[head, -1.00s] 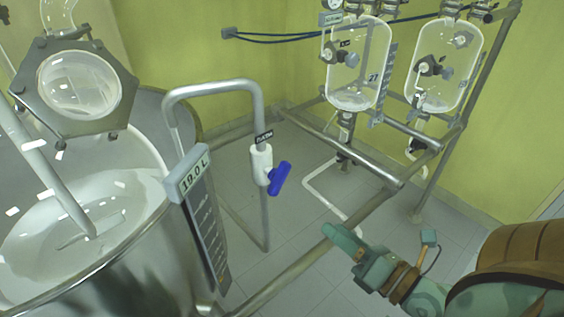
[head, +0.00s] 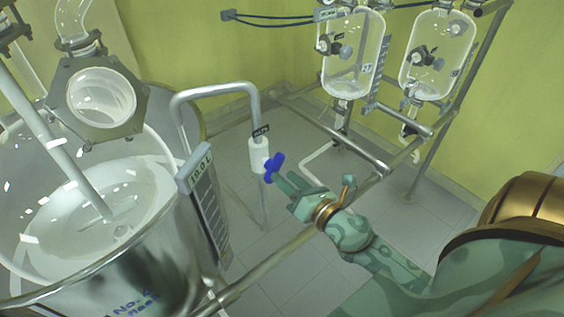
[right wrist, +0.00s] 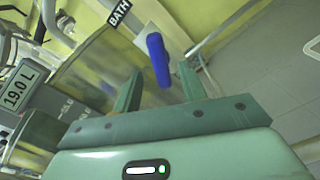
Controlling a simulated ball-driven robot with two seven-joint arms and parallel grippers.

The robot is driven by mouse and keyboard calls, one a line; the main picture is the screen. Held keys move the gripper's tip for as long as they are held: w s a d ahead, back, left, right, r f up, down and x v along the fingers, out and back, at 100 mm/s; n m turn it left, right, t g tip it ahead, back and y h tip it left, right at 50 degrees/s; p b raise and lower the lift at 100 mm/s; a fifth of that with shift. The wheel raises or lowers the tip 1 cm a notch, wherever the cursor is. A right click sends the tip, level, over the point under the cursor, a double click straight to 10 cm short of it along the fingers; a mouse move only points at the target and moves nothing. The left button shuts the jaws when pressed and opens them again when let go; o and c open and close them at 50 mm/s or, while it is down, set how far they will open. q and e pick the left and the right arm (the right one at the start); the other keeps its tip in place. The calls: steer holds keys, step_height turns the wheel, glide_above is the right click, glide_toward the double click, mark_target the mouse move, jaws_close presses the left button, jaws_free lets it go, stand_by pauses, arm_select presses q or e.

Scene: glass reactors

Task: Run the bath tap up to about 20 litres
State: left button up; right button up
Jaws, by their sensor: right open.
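The bath tap is a white valve body (head: 259,155) on a bent steel pipe, with a blue handle (head: 274,166) slanting across its right side. The handle also shows in the right wrist view (right wrist: 158,60), below a BATH label. My right gripper (head: 284,184) is open beside the handle, which lies between the lines of its two fingers (right wrist: 160,88) near their tips. I cannot tell whether they touch. A display (right wrist: 20,88) reads 19.0 L; it stands on the bath's rim (head: 194,168). The steel bath (head: 150,270) holds pale liquid. My left gripper is out of view.
A pale stirrer shaft (head: 60,150) dips into the bath, below a round glass port (head: 102,102). Two glass reactors (head: 352,70) (head: 437,60) hang on a steel frame at the back right. A frame rail (head: 275,262) runs below my right arm.

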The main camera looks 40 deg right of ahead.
mark_target(273, 167)
steer(key=shift+w+a+f+p, duration=0.1)
steer(key=shift+w+p, duration=0.05)
steer(key=shift+w, duration=0.75)
steer(key=shift+w+a+p, duration=0.1)
steer(key=shift+w+p, duration=0.05)
steer(key=shift+w, duration=0.7)
steer(key=shift+c, duration=0.3)
steer(key=c, duration=0.8)
